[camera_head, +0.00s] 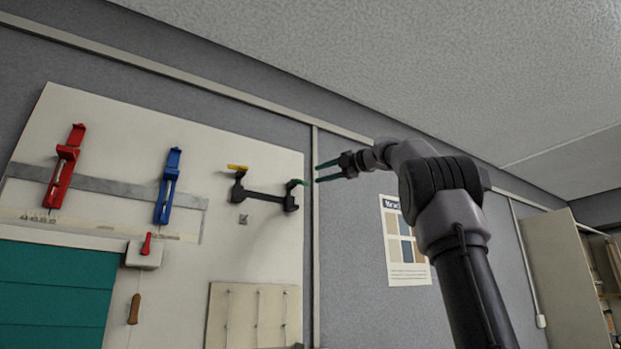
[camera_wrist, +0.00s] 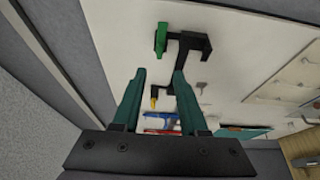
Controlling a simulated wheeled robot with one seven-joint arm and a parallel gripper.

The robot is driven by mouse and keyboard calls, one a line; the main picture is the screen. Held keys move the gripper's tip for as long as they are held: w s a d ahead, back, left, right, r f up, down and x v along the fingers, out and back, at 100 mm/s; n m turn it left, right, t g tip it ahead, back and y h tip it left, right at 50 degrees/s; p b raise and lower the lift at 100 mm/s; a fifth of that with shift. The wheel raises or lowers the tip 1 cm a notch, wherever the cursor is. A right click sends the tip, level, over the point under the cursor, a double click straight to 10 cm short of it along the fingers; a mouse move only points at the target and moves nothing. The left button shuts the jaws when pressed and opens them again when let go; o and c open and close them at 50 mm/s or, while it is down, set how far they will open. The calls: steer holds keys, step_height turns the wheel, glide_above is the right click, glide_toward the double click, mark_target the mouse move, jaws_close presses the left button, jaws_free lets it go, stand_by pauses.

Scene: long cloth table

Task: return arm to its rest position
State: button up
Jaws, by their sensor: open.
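My arm (camera_head: 450,200) is raised and stretched up toward the wall at the right of the head view. My gripper (camera_head: 327,171) is open, its two green fingers pointing left and apart. It also shows in the wrist view (camera_wrist: 158,80), with nothing seen between the fingers. The fingertips are close to the right end of a black bracket (camera_head: 265,199) on the white wall board. In the wrist view the bracket (camera_wrist: 188,85) lies beyond the fingers, with a green end piece (camera_wrist: 161,40) and a yellow one (camera_wrist: 154,98). I cannot tell whether a finger touches the bracket.
The white board (camera_head: 120,150) carries a red tool (camera_head: 62,170), a blue tool (camera_head: 167,188) and a small red-handled item (camera_head: 146,246). A poster (camera_head: 405,245) hangs behind my arm. A cabinet (camera_head: 565,280) stands at the right. The ceiling (camera_head: 450,70) is above.

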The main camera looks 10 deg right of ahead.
steer(key=shift+v, duration=1.15)
